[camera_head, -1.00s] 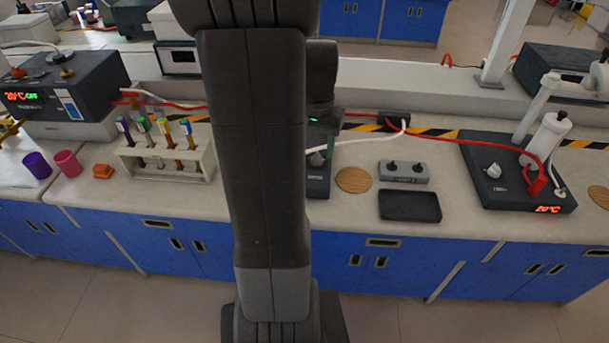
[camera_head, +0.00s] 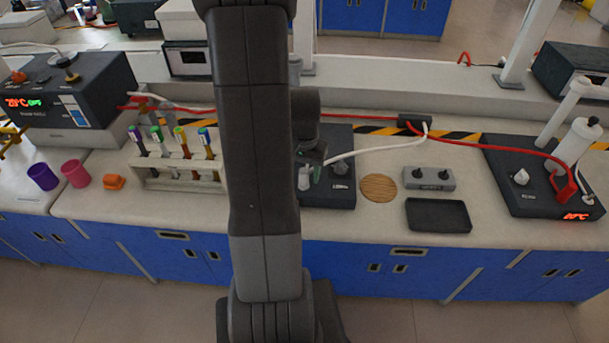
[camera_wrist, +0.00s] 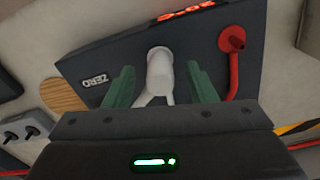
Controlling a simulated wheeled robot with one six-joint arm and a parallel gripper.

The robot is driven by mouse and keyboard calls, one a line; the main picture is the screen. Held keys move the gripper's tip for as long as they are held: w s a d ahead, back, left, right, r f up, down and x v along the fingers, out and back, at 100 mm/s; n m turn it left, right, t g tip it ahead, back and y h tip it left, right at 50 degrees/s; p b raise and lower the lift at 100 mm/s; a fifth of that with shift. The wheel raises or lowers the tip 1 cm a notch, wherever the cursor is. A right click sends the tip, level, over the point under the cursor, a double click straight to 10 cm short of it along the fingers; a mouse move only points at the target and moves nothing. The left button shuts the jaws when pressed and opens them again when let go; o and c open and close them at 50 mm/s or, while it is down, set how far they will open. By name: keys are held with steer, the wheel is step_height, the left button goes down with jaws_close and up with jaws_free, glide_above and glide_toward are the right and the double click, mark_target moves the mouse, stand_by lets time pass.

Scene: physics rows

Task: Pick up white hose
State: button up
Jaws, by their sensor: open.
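The white hose (camera_head: 370,152) runs from a small black box to a dark hotplate-like device (camera_head: 333,200). In the wrist view its white plug end (camera_wrist: 158,70) stands on the device's top, between my two green fingertips. My gripper (camera_wrist: 160,87) is open, with a finger on either side of the white hose and visible gaps to it. In the head view my gripper (camera_head: 311,172) is low over the device, partly hidden by my arm.
A red hose plug (camera_wrist: 233,42) stands close beside the right finger in the wrist view. A round wooden pad (camera_head: 379,188), a grey two-knob box (camera_head: 428,178) and a black tray (camera_head: 438,215) lie right of the device. A test-tube rack (camera_head: 180,175) stands left of my arm.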

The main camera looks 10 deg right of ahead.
steer(key=c, duration=1.1)
step_height(320, 180, up, 10)
steer(key=shift+r, duration=0.1)
step_height(320, 180, up, 4)
steer(key=p, duration=0.4)
glide_above(304, 170)
steer(key=shift+r, duration=0.2)
steer(key=shift+f+b, duration=0.1)
steer(key=shift+b, duration=0.2)
